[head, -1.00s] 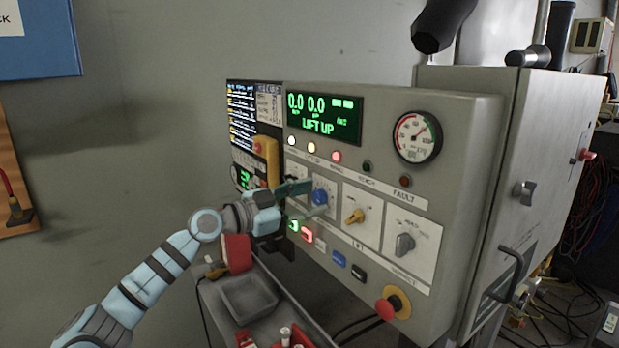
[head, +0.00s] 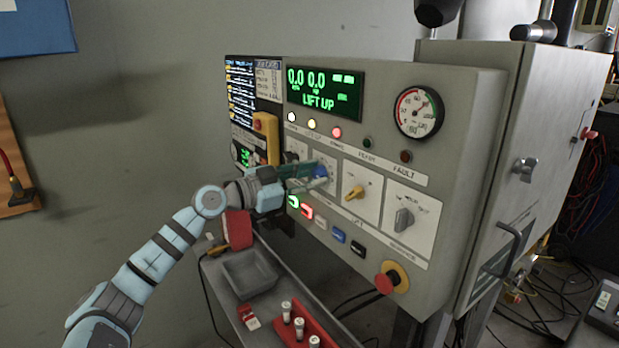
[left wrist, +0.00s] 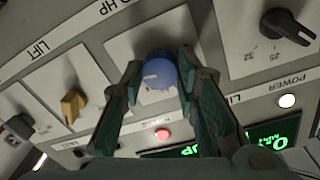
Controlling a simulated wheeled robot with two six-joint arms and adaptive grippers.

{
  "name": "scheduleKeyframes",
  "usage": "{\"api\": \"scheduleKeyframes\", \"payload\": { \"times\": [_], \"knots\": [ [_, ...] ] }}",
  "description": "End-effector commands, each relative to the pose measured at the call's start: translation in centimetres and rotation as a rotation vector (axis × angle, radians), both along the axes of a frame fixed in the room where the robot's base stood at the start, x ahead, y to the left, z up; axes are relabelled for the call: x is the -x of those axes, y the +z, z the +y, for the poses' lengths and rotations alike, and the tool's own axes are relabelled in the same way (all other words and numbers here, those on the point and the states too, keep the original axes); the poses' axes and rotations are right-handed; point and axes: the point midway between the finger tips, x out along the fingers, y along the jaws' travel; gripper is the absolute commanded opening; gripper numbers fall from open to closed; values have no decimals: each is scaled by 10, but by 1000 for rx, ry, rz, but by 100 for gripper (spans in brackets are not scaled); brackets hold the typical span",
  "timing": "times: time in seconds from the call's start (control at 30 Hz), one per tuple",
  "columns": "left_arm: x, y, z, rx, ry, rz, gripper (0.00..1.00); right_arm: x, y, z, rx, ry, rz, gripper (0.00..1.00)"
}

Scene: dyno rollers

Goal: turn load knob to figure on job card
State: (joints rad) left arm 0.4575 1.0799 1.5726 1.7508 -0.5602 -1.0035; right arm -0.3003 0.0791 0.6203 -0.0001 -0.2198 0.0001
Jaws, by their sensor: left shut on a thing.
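The blue load knob (head: 320,172) is on a white plate on the front of the grey console. In the left wrist view the blue knob (left wrist: 158,70) shows a pale pointer mark. My left gripper (head: 316,176) reaches it from the left. In the left wrist view its green fingers (left wrist: 157,74) are shut on the knob, one on each side. The job card (head: 268,82) is beside the green display, its figures too small to read. My right gripper is not in view.
A yellow knob (head: 355,192) and a grey knob (head: 403,218) sit right of the blue one. A red stop button (head: 385,282) is at the lower right. The green display (head: 325,92) reads LIFT UP. A grey tray (head: 250,275) stands below my arm.

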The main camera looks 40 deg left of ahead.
Motion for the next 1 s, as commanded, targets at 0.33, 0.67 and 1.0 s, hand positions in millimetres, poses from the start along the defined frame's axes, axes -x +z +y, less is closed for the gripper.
{"api": "scheduleKeyframes", "payload": {
  "times": [0.33,0.67,1.0],
  "knots": [
    [0,-1,1,205,1,60,1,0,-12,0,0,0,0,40],
    [0,-1,0,502,1,149,0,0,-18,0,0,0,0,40],
    [0,0,0,811,0,243,0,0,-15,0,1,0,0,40]
  ]
}}
